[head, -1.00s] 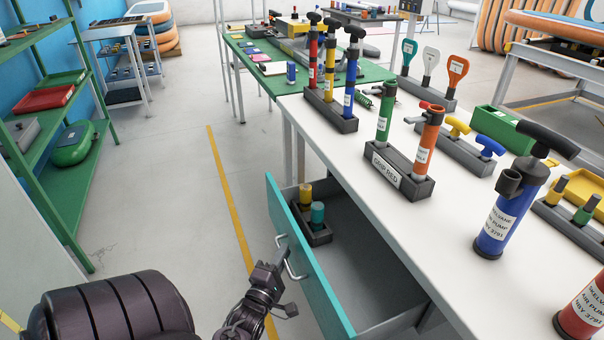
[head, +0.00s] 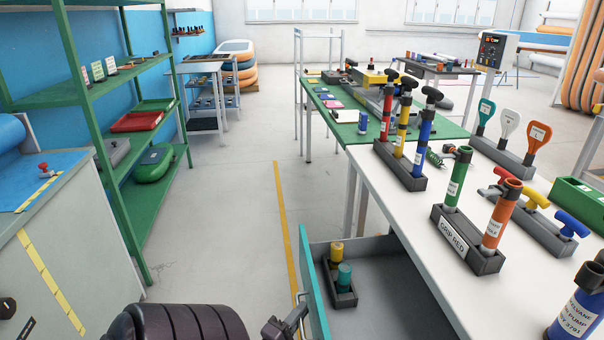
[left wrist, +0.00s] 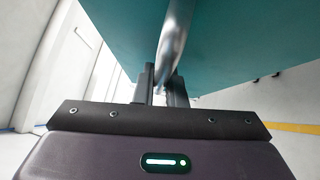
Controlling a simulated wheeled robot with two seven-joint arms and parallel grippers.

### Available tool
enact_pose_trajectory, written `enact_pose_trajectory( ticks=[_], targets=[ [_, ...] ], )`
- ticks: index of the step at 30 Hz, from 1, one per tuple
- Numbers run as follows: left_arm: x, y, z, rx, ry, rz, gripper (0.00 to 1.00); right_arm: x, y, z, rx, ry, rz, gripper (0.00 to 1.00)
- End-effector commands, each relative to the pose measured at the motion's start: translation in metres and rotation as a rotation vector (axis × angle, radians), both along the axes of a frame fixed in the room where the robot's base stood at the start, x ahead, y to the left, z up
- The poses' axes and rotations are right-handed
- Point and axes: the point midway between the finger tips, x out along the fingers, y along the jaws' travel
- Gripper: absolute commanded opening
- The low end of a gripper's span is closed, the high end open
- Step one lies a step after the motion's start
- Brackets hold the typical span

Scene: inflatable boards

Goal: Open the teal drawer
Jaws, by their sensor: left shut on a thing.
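The teal drawer (head: 313,285) under the white table stands pulled out in the head view, its grey inside showing. A dark holder (head: 341,288) with a yellow and a teal cylinder stands in it. My left gripper (head: 290,325) is at the drawer front, at the bottom edge of the head view. In the left wrist view the left gripper (left wrist: 160,88) is shut on the metal drawer handle (left wrist: 174,45), with the teal front (left wrist: 240,40) just above. My right gripper is not in view.
The white table (head: 400,210) carries a dark block (head: 465,240) with green and orange tubes, and pumps behind. A green shelf (head: 130,150) and a grey cabinet (head: 70,250) stand at left. The floor (head: 225,230) between is clear.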

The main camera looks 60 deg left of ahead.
Motion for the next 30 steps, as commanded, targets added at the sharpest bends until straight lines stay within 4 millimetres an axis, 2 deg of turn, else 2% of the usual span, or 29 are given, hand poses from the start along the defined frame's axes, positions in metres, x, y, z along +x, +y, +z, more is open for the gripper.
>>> enact_pose_trajectory(
  ticks=[5, 6, 11, 20, 23, 26, 30],
  targets=[
    [0.0, 0.0, -0.001, 0.0, 0.001, 0.001, 0.0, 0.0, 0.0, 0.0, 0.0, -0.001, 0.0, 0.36],
    [0.0, 0.0, -0.001, 0.0, 0.001, 0.001, 0.13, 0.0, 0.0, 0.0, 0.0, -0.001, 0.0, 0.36],
    [0.0, 0.0, 0.0, 0.0, 0.001, 0.001, 0.32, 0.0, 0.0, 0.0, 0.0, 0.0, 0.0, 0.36],
    [-0.002, -0.001, 0.0, -0.001, 0.002, 0.001, 0.32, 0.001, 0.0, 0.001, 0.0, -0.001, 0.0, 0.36],
    [-0.011, -0.004, -0.001, -0.002, 0.004, 0.001, 0.32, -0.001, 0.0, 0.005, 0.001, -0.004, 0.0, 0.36],
    [-0.027, -0.011, -0.002, -0.002, 0.005, 0.003, 0.32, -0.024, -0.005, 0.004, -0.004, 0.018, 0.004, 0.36],
    [-0.049, -0.02, -0.006, -0.002, 0.004, 0.001, 0.32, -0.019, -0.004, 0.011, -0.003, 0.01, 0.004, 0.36]
  ],
)
